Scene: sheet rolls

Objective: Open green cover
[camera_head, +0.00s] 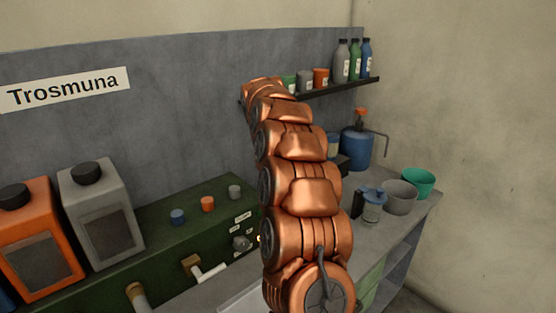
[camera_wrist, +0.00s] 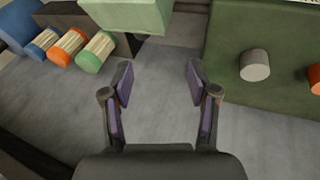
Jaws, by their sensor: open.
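In the wrist view my gripper (camera_wrist: 158,82) is open, with nothing between its two fingers, above a grey surface. A pale green box-shaped piece (camera_wrist: 128,14) is at the top, just beyond and left of the fingertips. I cannot tell which green part is the cover. In the head view my copper-coloured arm rises through the middle, and my gripper does not show there.
A dark green housing (camera_head: 160,216) with blue, orange and grey knobs stands left of my arm. Orange (camera_head: 38,240) and grey (camera_head: 103,212) canisters are farther left. A shelf (camera_head: 340,88) holds bottles. A grey bowl (camera_head: 399,198) and green bowl (camera_head: 420,181) stand right.

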